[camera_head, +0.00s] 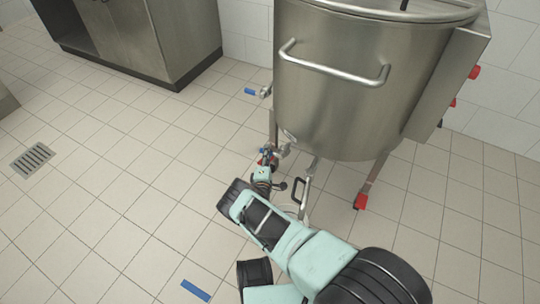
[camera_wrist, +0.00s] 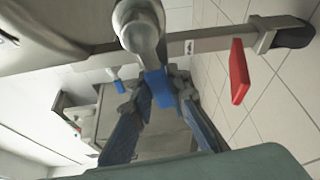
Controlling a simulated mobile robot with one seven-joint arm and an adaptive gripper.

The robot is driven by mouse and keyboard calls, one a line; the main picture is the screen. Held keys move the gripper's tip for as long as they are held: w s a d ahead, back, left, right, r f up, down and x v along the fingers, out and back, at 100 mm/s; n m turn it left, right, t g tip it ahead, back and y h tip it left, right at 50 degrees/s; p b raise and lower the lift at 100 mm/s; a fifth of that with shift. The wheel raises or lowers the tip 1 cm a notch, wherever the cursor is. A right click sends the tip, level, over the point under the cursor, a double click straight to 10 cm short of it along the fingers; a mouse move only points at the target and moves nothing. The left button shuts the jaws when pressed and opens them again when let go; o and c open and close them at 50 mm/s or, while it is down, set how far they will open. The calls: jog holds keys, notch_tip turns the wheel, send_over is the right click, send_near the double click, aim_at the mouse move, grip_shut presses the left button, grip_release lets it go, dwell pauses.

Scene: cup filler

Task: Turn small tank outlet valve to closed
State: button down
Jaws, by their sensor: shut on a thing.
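The steel tank (camera_head: 335,85) stands at the upper right in the head view, on thin legs. Its outlet pipe (camera_head: 284,150) comes out low on the left side, and a steel pipe end (camera_wrist: 140,25) shows close up in the wrist view. My gripper (camera_head: 267,160) is at this outlet. In the wrist view, my gripper (camera_wrist: 160,98) is shut on the blue valve handle (camera_wrist: 160,88), with a finger on each side. The fingers hide part of the handle, and the valve's exact angle is hard to tell.
A red piece (camera_wrist: 239,70) hangs beside a steel bar right of the gripper. A red foot (camera_head: 360,201) is on a tank leg. A tank handrail (camera_head: 335,68) sticks out above. A steel cabinet (camera_head: 165,40) stands back left. The tiled floor at left is clear around a drain (camera_head: 32,160).

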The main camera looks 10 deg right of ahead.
jog(key=shift+w+a+r+m+t, duration=0.1)
jog(key=shift+r+m+t, duration=0.2)
jog(key=shift+r+m, duration=0.4)
jog(key=c, duration=1.8)
grip_release()
jog(key=shift+c, duration=0.2)
jog(key=shift+f, duration=0.1)
jog(key=s+a, duration=0.2)
jog(key=s, duration=0.9)
jog(key=shift+s, duration=0.4)
jog(key=shift+a, duration=0.1)
